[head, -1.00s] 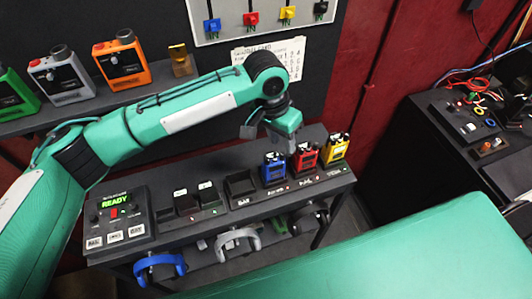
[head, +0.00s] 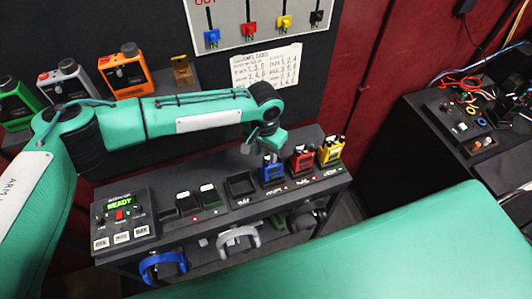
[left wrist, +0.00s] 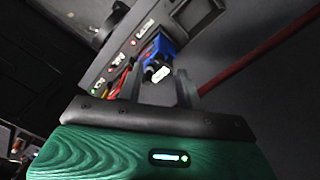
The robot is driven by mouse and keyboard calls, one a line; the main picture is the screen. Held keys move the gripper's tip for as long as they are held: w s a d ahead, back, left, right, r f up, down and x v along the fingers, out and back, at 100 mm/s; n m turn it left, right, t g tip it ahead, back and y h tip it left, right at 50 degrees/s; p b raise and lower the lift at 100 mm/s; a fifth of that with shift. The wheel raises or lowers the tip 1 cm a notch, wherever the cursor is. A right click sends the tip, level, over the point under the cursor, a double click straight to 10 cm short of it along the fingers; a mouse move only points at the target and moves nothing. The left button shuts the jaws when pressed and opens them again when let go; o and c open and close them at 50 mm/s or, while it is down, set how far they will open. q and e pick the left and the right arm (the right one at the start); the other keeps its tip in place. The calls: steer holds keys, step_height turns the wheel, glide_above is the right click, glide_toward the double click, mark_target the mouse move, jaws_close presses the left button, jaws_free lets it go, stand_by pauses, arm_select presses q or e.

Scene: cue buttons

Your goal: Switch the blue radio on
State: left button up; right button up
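The blue radio (head: 272,171) stands upright in a charging dock on the dark bench, left of a red radio (head: 301,160) and a yellow radio (head: 330,150). My left gripper (head: 272,151) hangs just above the blue radio and hides part of its top. In the left wrist view, the left gripper (left wrist: 158,90) has its two fingers apart, with the blue radio (left wrist: 160,52) showing beyond and between them. I cannot tell whether the fingers touch it. My right gripper is not in view.
An empty dock (head: 240,186) is left of the blue radio. A console reading READY (head: 121,212) is at the bench's left end. Headsets hang below, including a blue one (head: 162,266). An orange radio (head: 126,73) stands on the back shelf.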

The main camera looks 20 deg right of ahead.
mark_target(266, 161)
arm_select(q)
steer(key=shift+s+f+p, duration=0.1)
steer(key=shift+f+p, duration=0.35)
steer(key=shift+f, duration=1.35)
jaws_close()
